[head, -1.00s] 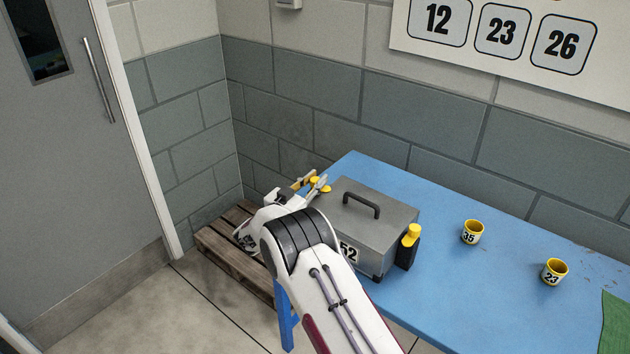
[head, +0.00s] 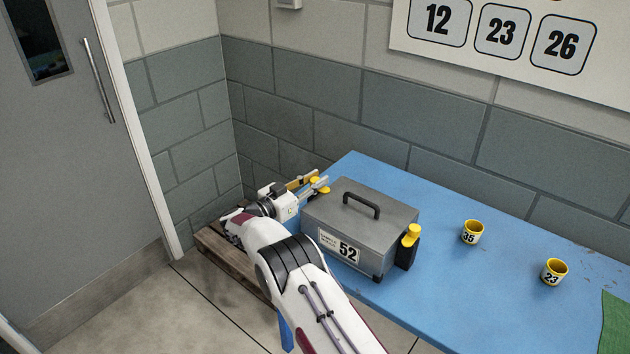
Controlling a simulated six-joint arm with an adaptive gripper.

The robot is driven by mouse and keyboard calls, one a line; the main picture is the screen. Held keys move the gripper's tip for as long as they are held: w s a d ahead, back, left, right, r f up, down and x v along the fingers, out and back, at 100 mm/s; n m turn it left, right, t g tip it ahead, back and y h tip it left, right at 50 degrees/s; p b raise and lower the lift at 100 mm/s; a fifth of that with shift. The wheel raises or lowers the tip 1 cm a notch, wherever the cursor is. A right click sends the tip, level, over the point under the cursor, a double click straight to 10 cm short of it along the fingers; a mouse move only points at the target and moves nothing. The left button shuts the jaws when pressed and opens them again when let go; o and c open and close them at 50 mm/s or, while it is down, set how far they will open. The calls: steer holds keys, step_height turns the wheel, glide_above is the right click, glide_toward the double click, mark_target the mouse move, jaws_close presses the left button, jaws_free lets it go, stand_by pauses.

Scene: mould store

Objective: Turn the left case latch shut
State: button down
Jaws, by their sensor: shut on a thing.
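The grey case (head: 372,240) stands on the blue table, with a dark handle on its lid and a label 52 on its front. The left case latch (head: 321,189) shows as a small yellow piece at the case's left side. My gripper (head: 319,184) reaches it from the left and is shut on it, with the fingers on either side of the yellow part. The fingers and the case hide most of this latch, so its turn angle is unclear. The right latch (head: 411,236), a yellow knob on a black body, is on the right side of the case, clear of my gripper.
Two yellow cups, 35 (head: 471,232) and 23 (head: 553,272), stand on the blue table (head: 470,290) to the right. A green cloth (head: 616,325) lies at the right edge. A wooden pallet (head: 215,250) is on the floor beneath my arm. The wall is close behind.

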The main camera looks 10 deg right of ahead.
steer(key=shift+r+m+g+h, duration=0.15)
steer(key=shift+m+g+h, duration=0.15)
stand_by(0.4)
steer(key=c, duration=1.8)
jaws_free()
steer(key=shift+a, duration=0.1)
steer(key=shift+v, duration=5.95)
